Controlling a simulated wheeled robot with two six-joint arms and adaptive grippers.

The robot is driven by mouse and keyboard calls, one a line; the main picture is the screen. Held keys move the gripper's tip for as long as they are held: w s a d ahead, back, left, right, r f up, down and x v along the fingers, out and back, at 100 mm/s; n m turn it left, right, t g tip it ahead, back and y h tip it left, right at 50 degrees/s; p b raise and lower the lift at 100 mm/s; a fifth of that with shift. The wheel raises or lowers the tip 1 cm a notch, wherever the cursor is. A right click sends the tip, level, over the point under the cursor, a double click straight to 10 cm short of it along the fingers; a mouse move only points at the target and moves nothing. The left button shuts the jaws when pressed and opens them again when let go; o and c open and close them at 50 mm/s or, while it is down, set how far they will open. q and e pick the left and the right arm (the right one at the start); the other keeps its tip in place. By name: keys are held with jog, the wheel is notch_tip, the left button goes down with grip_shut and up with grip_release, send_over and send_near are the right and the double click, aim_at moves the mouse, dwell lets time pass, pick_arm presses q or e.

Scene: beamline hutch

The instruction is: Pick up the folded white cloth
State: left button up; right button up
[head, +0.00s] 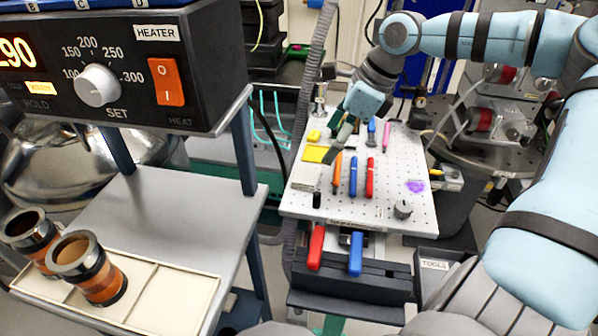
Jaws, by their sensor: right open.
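A pale, flat, off-white piece (304,173) lies at the left side of the perforated board (425,207), just below the yellow notes. It looks like the folded white cloth, but it is small and blends with the board, so I cannot be sure. My right gripper (338,148) reaches in from the upper right and points down over the board's left half. It is open, with its dark fingers just up and right of the pale piece. I see nothing held between them. My left gripper is not in view.
The heater box (125,65) and copper cylinders (88,268) occupy the left.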

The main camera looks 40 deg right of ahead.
aim_at(310, 175)
jog(key=f, duration=0.1)
jog(key=a+f, duration=0.1)
jog(key=f, duration=0.1)
jog(key=shift+w+f+b, duration=0.15)
jog(key=shift+f+b, duration=0.15)
jog(key=shift+b, duration=0.1)
jog(key=x, duration=0.3)
jog(key=w+b+x, duration=0.1)
jog(key=x, duration=0.2)
jog(key=shift+d+f+b, duration=0.1)
jog(key=shift+b, duration=0.2)
jog(key=shift+w, duration=0.1)
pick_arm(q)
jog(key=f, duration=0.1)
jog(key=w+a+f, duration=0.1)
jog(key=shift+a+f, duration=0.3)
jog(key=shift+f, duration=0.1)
pick_arm(e)
jog(key=shift+c, duration=0.2)
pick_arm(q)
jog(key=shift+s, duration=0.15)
pick_arm(e)
jog(key=c, duration=0.9)
